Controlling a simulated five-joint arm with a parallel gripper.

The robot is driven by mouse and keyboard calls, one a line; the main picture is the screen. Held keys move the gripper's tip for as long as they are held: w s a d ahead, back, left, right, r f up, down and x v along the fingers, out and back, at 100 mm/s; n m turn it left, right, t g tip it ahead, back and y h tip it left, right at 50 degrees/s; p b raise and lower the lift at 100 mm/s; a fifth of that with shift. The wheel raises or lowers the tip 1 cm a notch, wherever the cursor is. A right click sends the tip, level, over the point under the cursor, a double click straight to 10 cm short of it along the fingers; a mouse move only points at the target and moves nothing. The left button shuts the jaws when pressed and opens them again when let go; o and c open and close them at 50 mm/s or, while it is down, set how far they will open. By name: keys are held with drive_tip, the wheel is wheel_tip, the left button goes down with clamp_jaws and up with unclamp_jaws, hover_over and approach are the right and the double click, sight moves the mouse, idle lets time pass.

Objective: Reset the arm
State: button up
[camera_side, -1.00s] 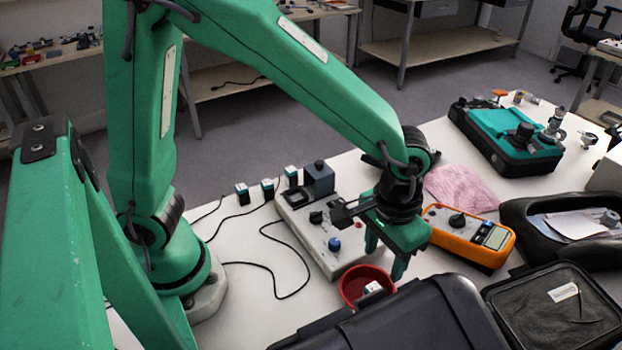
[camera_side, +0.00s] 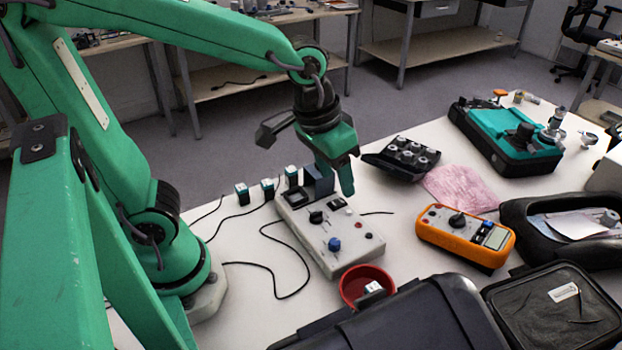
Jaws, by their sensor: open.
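My gripper (camera_side: 338,180) hangs fingers down above the back right part of a grey control box (camera_side: 357,252). It is open, and I see nothing between its fingers. The control box has a blue knob (camera_side: 334,244), a black knob (camera_side: 316,217) and a dark block (camera_side: 318,180) at its back end. My gripper partly covers the dark block; I cannot tell whether they touch.
Small cube sensors (camera_side: 267,188) with cables stand left of the box. A red bowl (camera_side: 352,285) holding a small cube is in front. A black weight case (camera_side: 402,158), pink cloth (camera_side: 460,190), orange multimeter (camera_side: 465,236), teal case (camera_side: 500,128) and black case (camera_side: 400,320) surround it.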

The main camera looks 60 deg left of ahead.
drive_tip(key=s+a+r+t, duration=0.2)
drive_tip(key=s+a+r, duration=0.1)
drive_tip(key=s+a, duration=0.3)
drive_tip(key=shift+s+a+r+t+y, duration=0.25)
drive_tip(key=shift+a+t+y, duration=0.15)
drive_tip(key=shift+a, duration=0.95)
drive_tip(key=o, duration=0.7)
drive_tip(key=shift+w+a, duration=0.1)
drive_tip(key=o, duration=0.4)
drive_tip(key=shift+a+r, duration=0.1)
drive_tip(key=shift+a, duration=0.1)
drive_tip(key=s+a+r+g, duration=0.1)
drive_tip(key=a+g, duration=0.1)
drive_tip(key=a, duration=0.6)
drive_tip(key=s+a+r+g, duration=0.1)
drive_tip(key=a+r+g, duration=0.1)
drive_tip(key=a, duration=0.7)
drive_tip(key=shift+s+r+g, duration=0.25)
drive_tip(key=shift+g, duration=0.55)
